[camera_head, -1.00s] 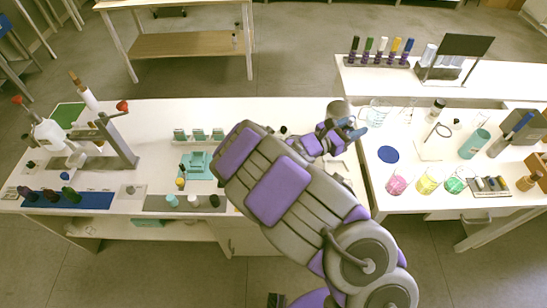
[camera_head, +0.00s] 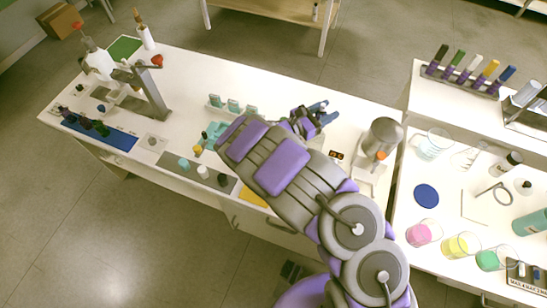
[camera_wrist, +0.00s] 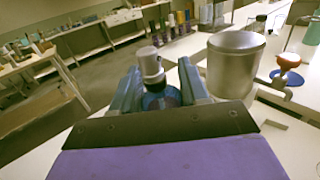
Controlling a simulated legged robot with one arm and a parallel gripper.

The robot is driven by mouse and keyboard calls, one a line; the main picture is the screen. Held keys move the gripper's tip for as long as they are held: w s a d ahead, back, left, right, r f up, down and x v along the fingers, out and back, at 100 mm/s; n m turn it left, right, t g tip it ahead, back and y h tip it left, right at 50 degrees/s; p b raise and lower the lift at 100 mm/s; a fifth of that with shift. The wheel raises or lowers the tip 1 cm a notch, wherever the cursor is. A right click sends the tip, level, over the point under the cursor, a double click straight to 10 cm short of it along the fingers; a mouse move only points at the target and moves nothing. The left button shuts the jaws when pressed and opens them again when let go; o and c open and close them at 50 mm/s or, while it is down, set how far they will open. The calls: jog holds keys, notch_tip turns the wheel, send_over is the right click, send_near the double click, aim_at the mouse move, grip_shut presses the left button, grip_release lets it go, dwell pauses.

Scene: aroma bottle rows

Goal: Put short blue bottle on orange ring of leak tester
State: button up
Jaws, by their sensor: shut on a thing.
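My gripper (camera_head: 320,108) is over the left bench, to the left of a silver cylinder (camera_head: 383,136). In the wrist view its two blue-grey fingers (camera_wrist: 155,92) are shut on a short blue bottle (camera_wrist: 160,100) with a pale grey cap, held roughly upright.
Small teal blocks (camera_head: 232,105) and capped bottles (camera_head: 202,172) stand left of my arm. A dispenser stand (camera_head: 150,90) and blue mat (camera_head: 112,137) are farther left. The right bench holds a blue disc (camera_head: 426,195) and several beakers (camera_head: 461,244). Bench between stand and blocks is clear.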

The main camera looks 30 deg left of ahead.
jog(key=s+a+f+n+t+y, duration=0.1)
jog(key=s+a+f, duration=0.3)
jog(key=s+a, duration=0.35)
jog(key=s+a+f+n+y+b, duration=0.1)
jog(key=s+a+f+y, duration=0.15)
jog(key=s+a, duration=0.45)
jog(key=s+a+f+n+t+y, duration=0.1)
jog(key=s+a+f, duration=0.3)
jog(key=s+a, duration=0.3)
jog(key=w+d+b, duration=0.1)
jog(key=w+d, duration=0.2)
jog(key=w+d+f+b, duration=0.1)
jog(key=w+d, duration=0.2)
jog(key=w, duration=0.1)
jog(key=w+d+f+b, duration=0.1)
jog(key=w+d, duration=0.3)
jog(key=shift+w+d, duration=0.1)
jog(key=shift+w, duration=0.15)
notch_tip(320, 180, down, 4)
jog(key=shift+r+b, duration=0.1)
jog(key=shift+b, duration=0.7)
jog(key=shift+r, duration=0.15)
jog(key=shift+w, duration=0.1)
jog(key=o, duration=1.1)
jog(key=p+v, duration=0.3)
jog(key=v, duration=0.9)
jog(key=shift+r, duration=0.1)
